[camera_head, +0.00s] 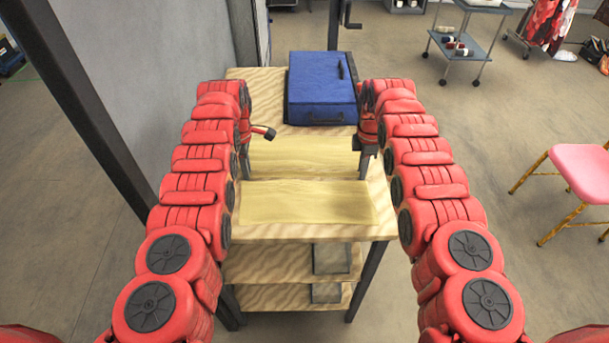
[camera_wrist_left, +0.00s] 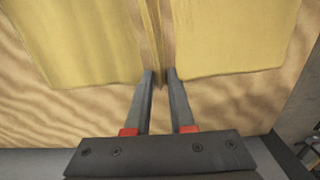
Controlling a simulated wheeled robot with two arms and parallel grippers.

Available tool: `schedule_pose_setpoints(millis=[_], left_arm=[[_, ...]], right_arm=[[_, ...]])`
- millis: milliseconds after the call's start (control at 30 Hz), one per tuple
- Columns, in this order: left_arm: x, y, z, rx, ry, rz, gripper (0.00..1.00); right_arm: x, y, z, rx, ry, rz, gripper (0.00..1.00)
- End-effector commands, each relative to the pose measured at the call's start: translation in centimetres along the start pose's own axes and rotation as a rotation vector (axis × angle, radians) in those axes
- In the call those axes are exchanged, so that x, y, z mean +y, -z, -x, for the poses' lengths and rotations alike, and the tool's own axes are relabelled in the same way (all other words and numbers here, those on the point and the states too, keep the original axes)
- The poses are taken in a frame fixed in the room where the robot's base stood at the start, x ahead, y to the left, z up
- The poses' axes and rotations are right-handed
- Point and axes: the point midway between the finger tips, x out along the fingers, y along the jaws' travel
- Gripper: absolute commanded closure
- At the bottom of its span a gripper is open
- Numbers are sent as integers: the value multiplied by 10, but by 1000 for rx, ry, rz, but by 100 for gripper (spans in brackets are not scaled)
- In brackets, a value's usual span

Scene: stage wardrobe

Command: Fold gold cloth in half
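The gold cloth (camera_head: 308,202) lies on the light wooden table. In the head view it shows as two broad panels with a narrow strip between them. In the left wrist view, gold panels (camera_wrist_left: 225,35) lie on both sides, and a thin raised-looking strip (camera_wrist_left: 153,35) runs down between them towards my fingertips. My left gripper (camera_head: 265,132) is at the cloth's left side. Its fingers (camera_wrist_left: 159,72) are a small gap apart, with the strip's end at the tips; I see no firm grip. My right gripper (camera_head: 364,148) is at the cloth's right side, its fingers mostly hidden.
A blue case (camera_head: 322,88) stands at the back of the table (camera_head: 250,232). Shelves (camera_head: 285,297) with grey boxes are below. A grey wall is at the left. A pink chair (camera_head: 585,168) and a grey trolley (camera_head: 468,45) stand on the floor at right.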

Motion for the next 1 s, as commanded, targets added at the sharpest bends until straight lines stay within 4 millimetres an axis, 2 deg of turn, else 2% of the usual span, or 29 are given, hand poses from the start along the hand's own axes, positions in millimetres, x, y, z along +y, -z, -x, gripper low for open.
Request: schedule_pose_setpoints(millis=[33, 200, 767, 1000], left_arm=[[0, 0, -1, 0, 2, 0, 86], [0, 0, -1, 0, 2, 0, 100], [-1, 0, -1, 0, 2, 0, 100], [0, 0, 10, 0, 2, 0, 100]], right_arm=[[0, 0, -1, 0, 1, 0, 86], [0, 0, -1, 0, 1, 0, 100], [0, 0, -1, 0, 2, 0, 100], [0, 0, 11, 0, 1, 0, 100]])
